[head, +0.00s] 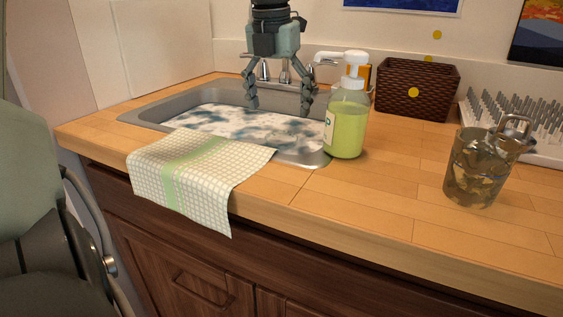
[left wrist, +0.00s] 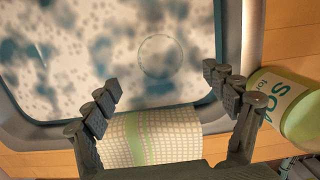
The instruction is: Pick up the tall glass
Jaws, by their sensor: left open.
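My left gripper (head: 279,104) hangs open and empty over the sink, fingers pointing down. In the left wrist view its two fingers (left wrist: 163,82) are spread wide. Between and beyond them a faint thin circle (left wrist: 160,35) shows against the foamy water; it looks like the rim of a clear glass in the sink, seen from above. Its body is hard to make out, and I cannot pick it out in the head view. A clear, patterned glass vessel (head: 474,172) stands upright on the counter at right, far from the gripper. My right gripper is not in view.
A green soap bottle (head: 346,130) stands at the right rim of the sink (head: 150,112). A checked towel (head: 195,172) drapes over the counter's front edge. A brown basket (head: 415,88) and white dish rack (head: 545,140) stand behind. The counter (head: 390,190) is clear between bottle and vessel.

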